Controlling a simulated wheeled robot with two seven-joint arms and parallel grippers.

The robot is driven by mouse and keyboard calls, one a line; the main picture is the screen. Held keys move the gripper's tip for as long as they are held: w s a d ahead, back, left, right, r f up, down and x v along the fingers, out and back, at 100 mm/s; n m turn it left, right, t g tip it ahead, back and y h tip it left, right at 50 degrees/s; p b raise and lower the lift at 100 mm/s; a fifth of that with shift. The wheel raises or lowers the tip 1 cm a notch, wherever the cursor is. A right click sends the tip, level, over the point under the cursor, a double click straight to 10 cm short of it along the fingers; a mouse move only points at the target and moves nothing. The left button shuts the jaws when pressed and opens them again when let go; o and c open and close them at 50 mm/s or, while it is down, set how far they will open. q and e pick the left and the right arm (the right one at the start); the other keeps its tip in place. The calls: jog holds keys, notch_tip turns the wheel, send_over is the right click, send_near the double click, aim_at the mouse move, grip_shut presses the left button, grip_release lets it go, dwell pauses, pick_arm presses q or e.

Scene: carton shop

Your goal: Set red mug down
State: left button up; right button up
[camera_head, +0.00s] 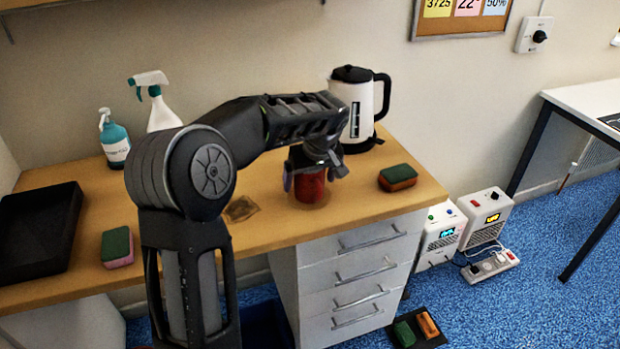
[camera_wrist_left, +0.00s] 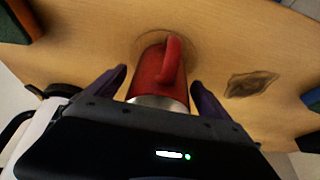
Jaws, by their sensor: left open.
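The red mug (camera_head: 309,187) stands upright on the wooden desk (camera_head: 257,232), near its front edge and above the white drawers. My left gripper (camera_head: 316,176) comes down over it from above. In the left wrist view the mug (camera_wrist_left: 160,75) lies between the two fingers of my left gripper (camera_wrist_left: 158,85), its handle facing up in the picture. The fingers are open, with a gap on each side of the mug. My arm and gripper hide the mug's top in the head view. My right gripper is not in view.
A white kettle (camera_head: 358,105) stands close behind the gripper. A sponge (camera_head: 398,178) lies to the right, another sponge (camera_head: 117,247) to the left. A dark stain (camera_head: 241,208) marks the desk beside the mug. A black tray (camera_head: 38,232) and bottles (camera_head: 114,142) are further left.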

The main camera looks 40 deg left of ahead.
pick_arm(q)
jog(key=v, duration=1.2)
jog(key=shift+r+b, duration=0.2)
jog(key=shift+b, duration=0.15)
dwell(1.7)
